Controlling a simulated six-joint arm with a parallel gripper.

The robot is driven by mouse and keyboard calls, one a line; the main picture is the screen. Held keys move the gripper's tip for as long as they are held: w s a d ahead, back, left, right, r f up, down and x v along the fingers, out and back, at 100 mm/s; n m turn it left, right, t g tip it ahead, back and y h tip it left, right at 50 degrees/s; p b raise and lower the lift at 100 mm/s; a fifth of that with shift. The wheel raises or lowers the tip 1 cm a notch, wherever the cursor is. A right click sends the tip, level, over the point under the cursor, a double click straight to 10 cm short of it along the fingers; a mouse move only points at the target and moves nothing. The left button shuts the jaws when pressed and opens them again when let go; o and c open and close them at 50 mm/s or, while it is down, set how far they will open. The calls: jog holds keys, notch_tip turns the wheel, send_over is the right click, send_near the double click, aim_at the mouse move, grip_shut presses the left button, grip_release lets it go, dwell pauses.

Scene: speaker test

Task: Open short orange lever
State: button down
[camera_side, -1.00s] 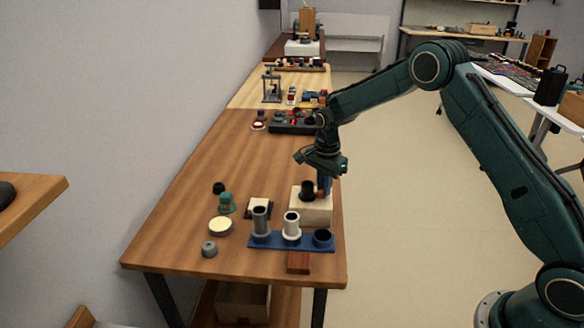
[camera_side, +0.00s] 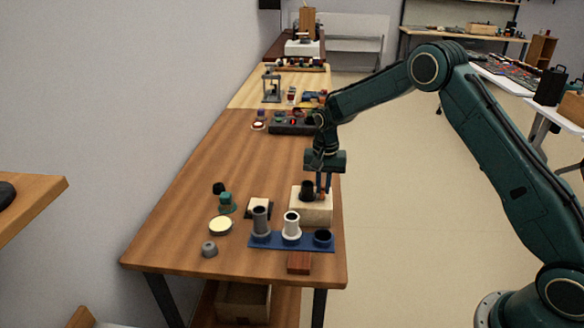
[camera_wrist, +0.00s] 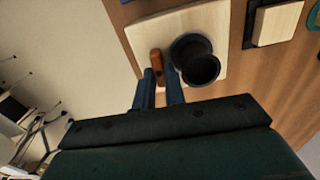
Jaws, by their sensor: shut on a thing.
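The short orange lever (camera_wrist: 156,62) is on a pale wooden block (camera_wrist: 146,30), beside a black cup-like cylinder (camera_wrist: 196,60). In the side view the block (camera_side: 312,212) stands near the table's right edge, with the black cylinder (camera_side: 307,189) on top. My gripper (camera_wrist: 161,78) points down at the block with its two blue fingers on either side of the lever, shut on it. In the side view my gripper (camera_side: 324,196) is just right of the black cylinder, and the lever is mostly hidden by the fingers.
A blue rack (camera_side: 265,241) with a grey tube (camera_side: 260,220), a white tube (camera_side: 291,224) and a dark cup (camera_side: 322,238) stands in front of the block. A red-brown block (camera_side: 299,263) lies nearer the front edge. The table's left middle is clear.

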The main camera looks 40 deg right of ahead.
aim_at(323, 189)
jog(key=shift+n, duration=0.3)
jog(key=c, duration=1.5)
grip_release()
jog(key=shift+o, duration=0.2)
jog(key=shift+m, duration=0.5)
jog(key=m, duration=0.3)
jog(key=shift+m, duration=0.3)
jog(key=m, duration=0.4)
jog(key=shift+s+m, duration=0.15)
jog(key=shift+m, duration=0.15)
notch_tip(323, 189, up, 14)
jog(key=shift+a, duration=0.15)
